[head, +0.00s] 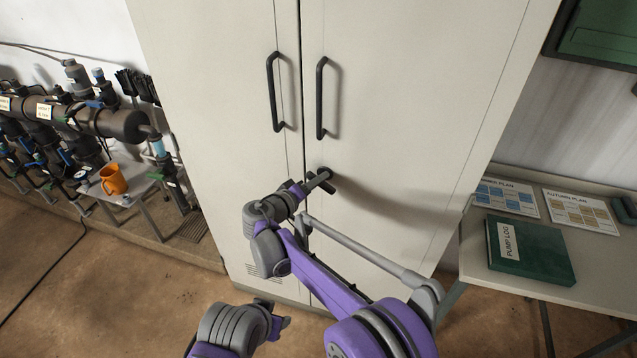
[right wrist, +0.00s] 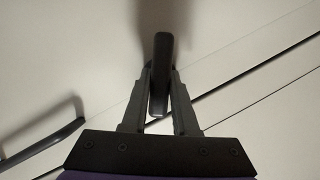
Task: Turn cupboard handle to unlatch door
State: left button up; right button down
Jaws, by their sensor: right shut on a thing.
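The pale two-door cupboard (head: 400,60) stands in the middle of the head view, with its doors closed. Its small dark turn handle (head: 323,170) sits on the right-hand door, below the long pulls. My right gripper (head: 319,182) reaches the handle, and the fingers partly hide it. In the right wrist view the fingers (right wrist: 160,88) are shut around the dark handle (right wrist: 160,62), one on each side. The end of my left arm (head: 262,322) shows low in the head view, apart from the cupboard; its jaws are not clear.
Two long black pulls, left (head: 273,92) and right (head: 320,98), stand out from the doors above my right gripper. A table (head: 590,290) with a green pump log (head: 530,250) is at right. Pipework (head: 95,120) and an orange mug (head: 113,179) are at left.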

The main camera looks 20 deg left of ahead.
jog(key=n, duration=0.1)
jog(key=n+h+b, duration=0.1)
jog(key=shift+f+n+t, duration=0.25)
jog(key=shift+n+t, duration=0.15)
pick_arm(q)
jog(key=shift+s+f+b, duration=0.3)
jog(key=shift+f+b, duration=0.1)
jog(key=shift+f, duration=0.5)
jog(key=shift+s+f+b, duration=0.25)
jog(key=shift+f+b, duration=0.1)
jog(key=shift+f, duration=0.5)
pick_arm(e)
jog(key=shift+n+t+h, duration=0.4)
jog(key=shift+n+t, duration=0.1)
jog(key=shift+n, duration=0.8)
jog(key=c, duration=0.7)
grip_release()
